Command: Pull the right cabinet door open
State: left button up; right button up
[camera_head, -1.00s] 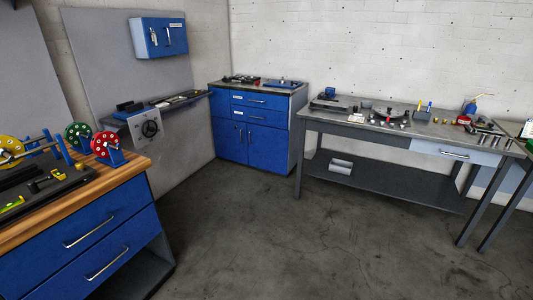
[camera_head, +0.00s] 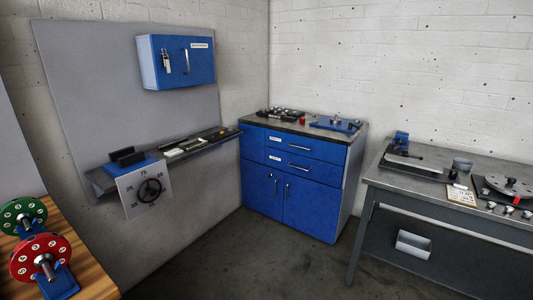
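A blue floor cabinet (camera_head: 262,150) stands in the back corner, with two drawers above two doors. Neither of my grippers is in view.
A workbench (camera_head: 450,193) stands at the right with tools on top. A wooden bench (camera_head: 85,258) with red and green discs is at lower left. A narrow shelf (camera_head: 210,140) and a dial box (camera_head: 145,190) line the left wall. Open floor (camera_head: 225,262) lies before the cabinet.

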aim_at(312, 208)
jog(key=i, duration=1.95)
jog(key=z, duration=0.05)
